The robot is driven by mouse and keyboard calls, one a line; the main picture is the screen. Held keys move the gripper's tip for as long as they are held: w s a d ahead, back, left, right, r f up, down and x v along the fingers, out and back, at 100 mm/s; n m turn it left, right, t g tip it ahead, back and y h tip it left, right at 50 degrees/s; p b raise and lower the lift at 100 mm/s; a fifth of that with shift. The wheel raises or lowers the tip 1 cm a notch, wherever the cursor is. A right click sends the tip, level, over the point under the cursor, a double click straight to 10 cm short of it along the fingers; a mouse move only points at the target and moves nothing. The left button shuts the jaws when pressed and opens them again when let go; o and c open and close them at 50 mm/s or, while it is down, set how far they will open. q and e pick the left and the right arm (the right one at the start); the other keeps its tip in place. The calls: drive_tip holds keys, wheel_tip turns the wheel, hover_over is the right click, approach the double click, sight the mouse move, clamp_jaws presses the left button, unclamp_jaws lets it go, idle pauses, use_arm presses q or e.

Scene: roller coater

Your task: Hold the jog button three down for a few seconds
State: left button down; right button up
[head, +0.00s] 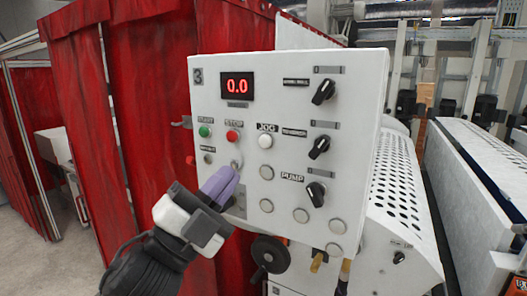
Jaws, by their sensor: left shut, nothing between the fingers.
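The control panel (215,95) is a white box marked 3 at its top left, with a red display (237,86) reading 0.0. The jog button (265,141) is a round white button under the JOG label, right of the red stop button (232,136) and the green start button (204,131). My left gripper (232,176) is shut and empty, with purple fingertips. It is in front of the panel's lower left, below and left of the jog button and apart from it. The fingers hide part of the panel there. My right gripper is not in view.
Black rotary knobs (323,92) stick out along the panel's right side. Several blank round buttons (301,215) sit low on it. A red curtain (150,110) hangs behind and left. A perforated white cover (397,190) lies to the right. A black handwheel (270,254) is below the panel.

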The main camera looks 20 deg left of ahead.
sight(265, 142)
use_arm(q)
drive_tip(key=shift+s+r+m+g+h, duration=0.15)
drive_tip(key=shift+s+r+m+h, duration=0.1)
drive_tip(key=shift+r+m+h, duration=0.3)
drive_tip(key=shift+s+r+m+g+h, duration=0.2)
drive_tip(key=shift+r+m+h, duration=0.15)
drive_tip(key=shift+r, duration=0.25)
drive_tip(key=shift+w, duration=0.1)
drive_tip(key=shift+w+d, duration=0.3)
drive_tip(key=shift+w, duration=1.1)
drive_tip(key=shift+w+d, duration=0.3)
drive_tip(key=shift+w, duration=1.1)
drive_tip(key=shift+w+d, duration=0.3)
drive_tip(key=shift+w, duration=1.1)
drive_tip(key=shift+w, duration=0.15)
drive_tip(key=shift+w+d, duration=0.1)
drive_tip(key=shift+w, duration=0.2)
